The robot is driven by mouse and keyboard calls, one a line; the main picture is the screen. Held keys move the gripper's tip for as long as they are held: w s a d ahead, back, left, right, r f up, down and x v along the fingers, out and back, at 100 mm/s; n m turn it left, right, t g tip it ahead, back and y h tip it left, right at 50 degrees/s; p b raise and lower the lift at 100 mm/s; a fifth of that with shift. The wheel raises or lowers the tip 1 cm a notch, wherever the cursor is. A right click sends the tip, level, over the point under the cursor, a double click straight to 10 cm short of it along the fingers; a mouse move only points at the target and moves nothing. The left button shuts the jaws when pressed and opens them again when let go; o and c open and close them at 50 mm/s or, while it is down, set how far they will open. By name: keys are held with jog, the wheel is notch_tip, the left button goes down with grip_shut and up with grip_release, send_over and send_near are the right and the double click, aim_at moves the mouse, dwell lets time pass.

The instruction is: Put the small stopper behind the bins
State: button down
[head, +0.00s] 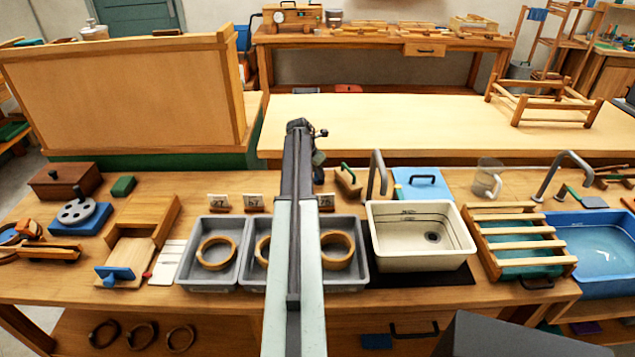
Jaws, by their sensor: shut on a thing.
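Three grey bins stand in a row on the wooden bench: the left bin (187,262), the middle bin (249,275) and the right bin (352,277). Each holds a wooden ring. Small number cards stand just behind them, including a left card (218,201) and a middle card (254,202). My arm reaches across the middle and right bins, partly covering them. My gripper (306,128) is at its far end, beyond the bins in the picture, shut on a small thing. The fingers and the held thing are too small and covered to make out; I cannot pick out the stopper.
A cream basin (467,247) stands right of the bins, with a tap (377,172) behind it. A wooden slatted rack (520,258) and blue sink (612,270) are further right. A wooden tray (165,215) is left. The bench strip behind the bins is narrow.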

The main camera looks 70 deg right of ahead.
notch_tip(320, 180, down, 3)
jog(key=shift+r+b, duration=0.2)
jog(key=shift+b, duration=0.4)
jog(key=shift+r, duration=0.25)
jog(key=shift+f, duration=0.15)
jog(key=c, duration=1.4)
grip_release()
jog(key=shift+r+p, duration=0.35)
jog(key=shift+p, duration=0.05)
jog(key=p+v, duration=1)
jog(key=v, duration=0.1)
jog(key=shift+a+r+p, duration=0.25)
jog(key=shift+p, duration=0.1)
